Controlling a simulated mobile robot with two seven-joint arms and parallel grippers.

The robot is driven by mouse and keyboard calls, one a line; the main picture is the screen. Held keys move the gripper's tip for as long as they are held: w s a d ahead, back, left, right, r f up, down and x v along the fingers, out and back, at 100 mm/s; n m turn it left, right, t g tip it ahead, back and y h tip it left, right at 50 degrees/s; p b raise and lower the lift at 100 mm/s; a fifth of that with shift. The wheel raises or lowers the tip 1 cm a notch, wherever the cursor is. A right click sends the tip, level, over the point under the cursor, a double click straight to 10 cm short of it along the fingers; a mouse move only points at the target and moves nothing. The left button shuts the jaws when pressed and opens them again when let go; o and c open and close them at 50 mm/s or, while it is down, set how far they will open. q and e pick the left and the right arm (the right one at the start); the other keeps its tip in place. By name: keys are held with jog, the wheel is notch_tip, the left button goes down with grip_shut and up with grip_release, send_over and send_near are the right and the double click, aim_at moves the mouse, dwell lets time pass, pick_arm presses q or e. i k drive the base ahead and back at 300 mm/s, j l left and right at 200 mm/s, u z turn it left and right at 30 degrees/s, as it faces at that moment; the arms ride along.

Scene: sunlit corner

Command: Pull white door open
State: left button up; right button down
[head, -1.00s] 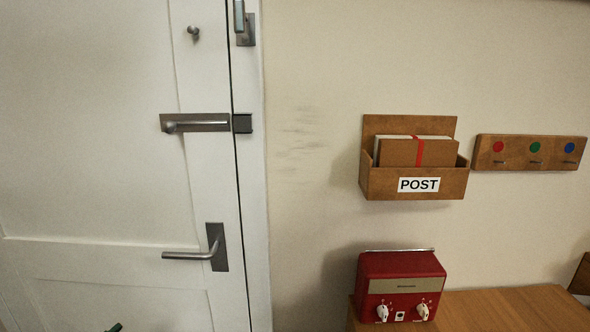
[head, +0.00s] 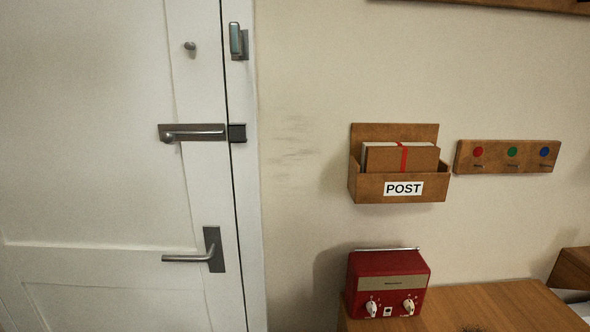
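The white door (head: 95,180) fills the left of the head view and looks closed against its white frame (head: 247,200). A lever handle (head: 190,258) on a dark plate sits low near the door's right edge. Above it, a metal slide bolt (head: 192,133) runs across toward a dark keeper (head: 237,133) on the frame. A small knob (head: 190,48) is higher on the door. A metal latch fitting (head: 237,41) is on the frame near the top. Neither of my grippers is in view.
A wooden POST box (head: 400,188) with envelopes hangs on the wall right of the door. A wooden rack (head: 507,156) with coloured dots is beside it. A red radio (head: 388,284) stands on a wooden cabinet (head: 490,305) at lower right.

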aim_at(93, 197)
jog(key=u, duration=1.45)
